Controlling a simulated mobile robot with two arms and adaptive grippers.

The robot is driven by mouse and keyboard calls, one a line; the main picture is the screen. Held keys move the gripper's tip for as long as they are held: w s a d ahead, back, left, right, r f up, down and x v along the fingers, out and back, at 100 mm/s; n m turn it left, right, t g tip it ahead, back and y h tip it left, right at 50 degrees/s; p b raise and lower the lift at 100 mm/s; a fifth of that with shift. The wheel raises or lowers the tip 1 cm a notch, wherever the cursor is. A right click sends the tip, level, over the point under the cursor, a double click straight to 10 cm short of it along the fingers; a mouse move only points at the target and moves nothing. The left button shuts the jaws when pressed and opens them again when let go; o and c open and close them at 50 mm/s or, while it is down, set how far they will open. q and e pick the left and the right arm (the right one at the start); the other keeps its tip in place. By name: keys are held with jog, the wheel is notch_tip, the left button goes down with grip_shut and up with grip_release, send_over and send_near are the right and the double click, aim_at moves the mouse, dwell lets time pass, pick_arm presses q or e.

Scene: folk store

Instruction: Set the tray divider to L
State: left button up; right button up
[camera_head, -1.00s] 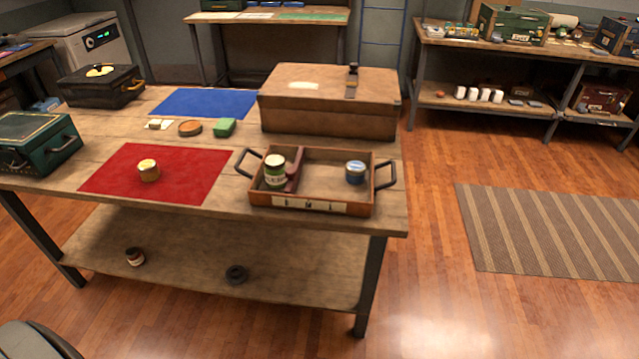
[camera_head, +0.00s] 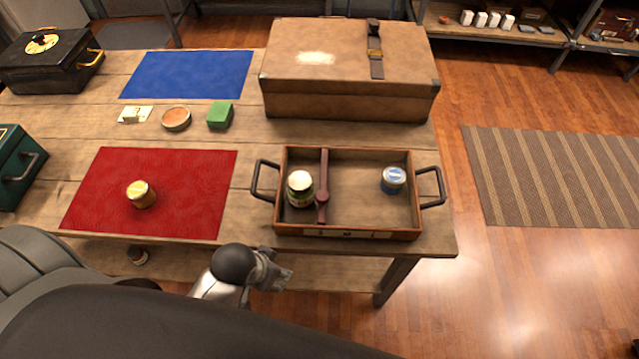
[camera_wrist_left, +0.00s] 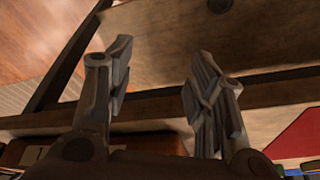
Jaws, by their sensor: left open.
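The wooden tray (camera_head: 345,231) stands at the table's front right, with a dark handle at each side. Its dark red divider (camera_head: 323,190), with a round knob, runs front to back left of the tray's middle. A label strip with small marks is on the front wall; I cannot read the letters. A green-labelled jar (camera_head: 300,188) stands left of the divider, close to it. A blue tin (camera_head: 393,180) stands in the right part. My left gripper (camera_head: 280,275) is in front of the table edge, left of the tray's front, apart from it. The left wrist view shows its fingers (camera_wrist_left: 163,65) open and empty.
A brown case (camera_head: 345,75) stands behind the tray. A red mat (camera_head: 190,185) with a yellow-lidded jar (camera_head: 141,194) lies to the left. A green block (camera_head: 220,115), a round dish (camera_head: 176,118) and a blue mat (camera_head: 190,74) are further back.

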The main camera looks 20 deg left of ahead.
pick_arm(q)
notch_tip(320, 180, up, 7)
jog(key=w+d+m+p, duration=0.1)
jog(key=d, duration=0.1)
notch_tip(320, 180, up, 8)
jog(key=m+g+h, duration=0.3)
jog(key=m+h, duration=0.1)
jog(key=m, duration=1.1)
send_over(321, 195)
jog(key=s, duration=0.4)
jog(key=shift+w+d+r, duration=0.1)
jog(key=shift+w+d, duration=0.15)
jog(key=w+a+r+m, duration=0.2)
jog(key=w+a+r, duration=0.2)
jog(key=a+r, duration=0.1)
jog(key=shift+g, duration=0.3)
jog(key=p+x, duration=0.3)
jog(key=x, duration=0.7)
jog(key=shift+s+d+f, duration=0.1)
jog(key=shift+d, duration=0.15)
jog(key=c, duration=1)
grip_shut()
